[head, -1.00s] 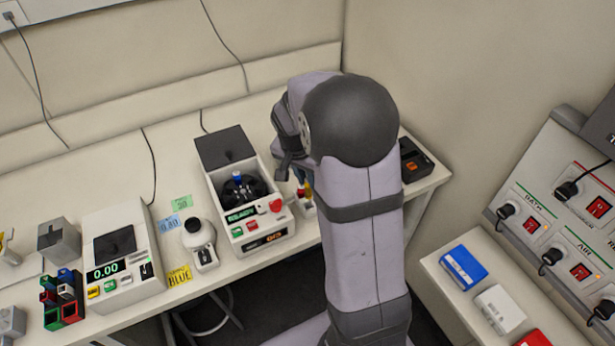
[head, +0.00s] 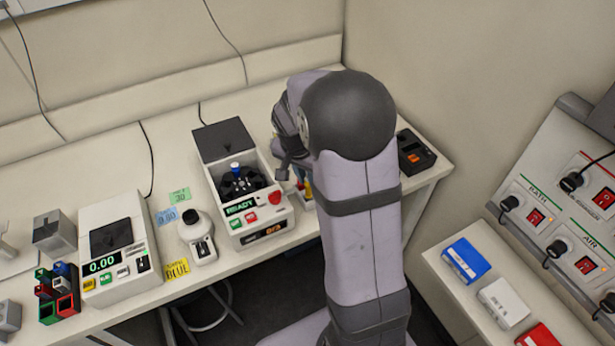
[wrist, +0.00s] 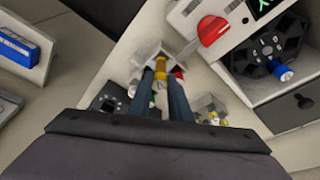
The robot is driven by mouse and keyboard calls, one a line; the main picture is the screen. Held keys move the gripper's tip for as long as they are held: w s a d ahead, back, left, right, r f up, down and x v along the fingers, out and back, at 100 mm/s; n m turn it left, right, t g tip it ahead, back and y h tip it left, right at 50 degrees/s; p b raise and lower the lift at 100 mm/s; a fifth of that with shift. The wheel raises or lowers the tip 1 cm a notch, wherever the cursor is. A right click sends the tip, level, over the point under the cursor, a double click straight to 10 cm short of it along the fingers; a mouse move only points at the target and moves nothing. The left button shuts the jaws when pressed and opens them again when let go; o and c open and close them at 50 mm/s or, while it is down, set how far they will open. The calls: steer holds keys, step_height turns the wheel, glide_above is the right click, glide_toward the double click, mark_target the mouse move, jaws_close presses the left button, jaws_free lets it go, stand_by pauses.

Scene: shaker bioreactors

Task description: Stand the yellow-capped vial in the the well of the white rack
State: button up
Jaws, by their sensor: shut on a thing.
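The yellow-capped vial (wrist: 160,73) shows in the wrist view between the two dark fingers of my gripper (wrist: 161,82), which is shut on it. Its lower part is hidden. The white rack (wrist: 146,52) lies just beyond and around the fingertips in the wrist view. A red cap (wrist: 179,72) shows close to the right finger. I cannot tell whether the vial is inside a well or above it. In the head view my gripper (head: 292,172) points down beside the centrifuge, and my arm hides most of the rack.
The open centrifuge (head: 262,222) stands left of my gripper, with a blue-capped vial (head: 235,167) in its rotor. A clear holder (wrist: 207,104) with yellow-topped items sits right of the fingers in the wrist view. A dark device (head: 414,152) stands at the table's right end.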

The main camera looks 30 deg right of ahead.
mark_target(306, 183)
steer(key=shift+f+b, duration=0.9)
stand_by(1.3)
steer(key=shift+f+b, duration=0.3)
steer(key=shift+f, duration=0.05)
steer(key=shift+f+b, duration=0.7)
steer(key=shift+f, duration=0.1)
steer(key=o, duration=0.9)
steer(key=shift+r, duration=0.1)
steer(key=shift+r+p, duration=2.55)
steer(key=shift+r, duration=0.9)
